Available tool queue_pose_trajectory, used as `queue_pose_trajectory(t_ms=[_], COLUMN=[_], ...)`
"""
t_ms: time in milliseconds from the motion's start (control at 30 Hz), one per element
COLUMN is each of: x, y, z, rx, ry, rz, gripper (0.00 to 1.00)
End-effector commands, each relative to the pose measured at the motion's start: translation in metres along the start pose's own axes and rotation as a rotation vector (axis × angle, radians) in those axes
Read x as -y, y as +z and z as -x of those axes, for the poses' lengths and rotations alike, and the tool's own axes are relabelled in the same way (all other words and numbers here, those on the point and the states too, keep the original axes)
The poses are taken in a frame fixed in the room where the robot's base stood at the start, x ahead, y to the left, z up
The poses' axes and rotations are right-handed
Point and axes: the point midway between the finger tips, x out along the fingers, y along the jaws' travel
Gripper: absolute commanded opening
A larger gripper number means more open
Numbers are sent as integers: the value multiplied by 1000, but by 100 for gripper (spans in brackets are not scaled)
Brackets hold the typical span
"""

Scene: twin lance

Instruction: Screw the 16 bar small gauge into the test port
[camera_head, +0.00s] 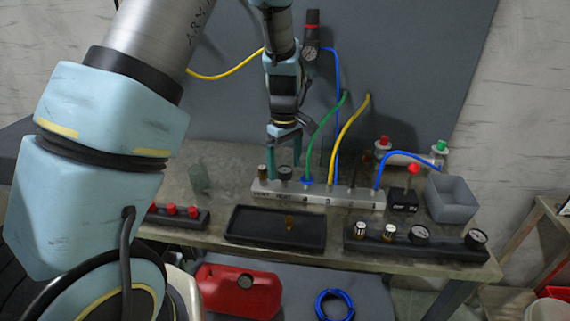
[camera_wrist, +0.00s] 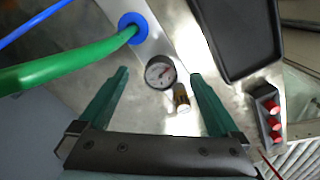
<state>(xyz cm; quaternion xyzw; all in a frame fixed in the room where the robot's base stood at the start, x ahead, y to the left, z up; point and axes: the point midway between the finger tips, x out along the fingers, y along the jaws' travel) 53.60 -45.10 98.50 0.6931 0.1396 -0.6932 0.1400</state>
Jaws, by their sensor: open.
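A small round gauge (camera_head: 284,172) stands near the left end of the grey port block (camera_head: 318,196), beside a brass fitting (camera_head: 262,171). My gripper (camera_head: 284,158) points down over that end of the block. Its teal fingers are open, one on either side of the gauge, with gaps visible in the wrist view. The block's labels are too small to read surely.
A black rack (camera_head: 410,246) at front right holds two gauges and two brass-and-white fittings. A black tray (camera_head: 262,238) lies in front of the block. Green (camera_head: 318,130), yellow and blue hoses rise close right of my gripper. A grey bin (camera_head: 452,208) stands at right.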

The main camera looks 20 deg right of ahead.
Motion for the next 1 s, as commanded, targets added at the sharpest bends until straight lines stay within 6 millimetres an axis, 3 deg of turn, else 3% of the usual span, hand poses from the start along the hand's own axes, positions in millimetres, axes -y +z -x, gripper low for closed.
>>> queue_pose_trajectory(t_ms=[367,800,1000], x=[-1,-1,0], y=[0,0,0], z=[10,89,106], rx=[-1,-2,0], ry=[3,4,1], rz=[0,0,0], gripper=[98,98,98])
